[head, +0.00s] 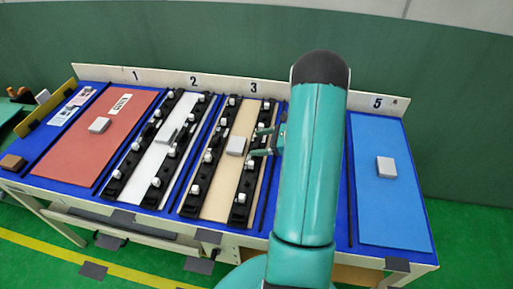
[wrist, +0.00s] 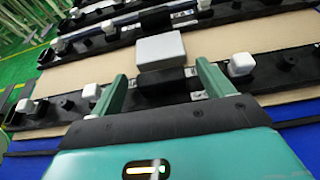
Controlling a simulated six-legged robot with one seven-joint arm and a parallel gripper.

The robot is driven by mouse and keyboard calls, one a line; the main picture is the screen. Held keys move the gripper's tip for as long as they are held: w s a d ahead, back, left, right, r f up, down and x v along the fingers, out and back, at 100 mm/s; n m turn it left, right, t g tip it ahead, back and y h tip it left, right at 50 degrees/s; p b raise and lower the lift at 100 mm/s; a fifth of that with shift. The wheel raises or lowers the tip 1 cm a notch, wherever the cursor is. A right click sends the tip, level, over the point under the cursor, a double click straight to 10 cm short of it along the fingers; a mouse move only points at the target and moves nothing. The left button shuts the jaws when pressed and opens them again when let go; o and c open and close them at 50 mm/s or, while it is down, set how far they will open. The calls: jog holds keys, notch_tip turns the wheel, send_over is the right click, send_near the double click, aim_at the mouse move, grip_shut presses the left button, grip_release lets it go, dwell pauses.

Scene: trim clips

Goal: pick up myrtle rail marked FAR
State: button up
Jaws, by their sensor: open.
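Black rails with white knobs lie in bays 2 and 3 in the head view; I cannot read FAR on any of them, nor pick out a myrtle one by colour. My gripper (head: 259,142) is over the right rail (head: 245,183) of bay 3. In the wrist view my gripper (wrist: 162,78) is open and empty, its green fingers apart on either side of the raised black middle block (wrist: 164,88) of the nearest rail (wrist: 278,80). I cannot tell whether they touch it.
A grey block (head: 236,146) sits between the bay 3 rails, just ahead of my fingers in the wrist view (wrist: 160,50). Another grey block lies on the red panel (head: 82,150), and one on the light blue panel (head: 385,210). My arm hides bay 4.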

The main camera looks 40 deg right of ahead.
jog(key=c, duration=1.3)
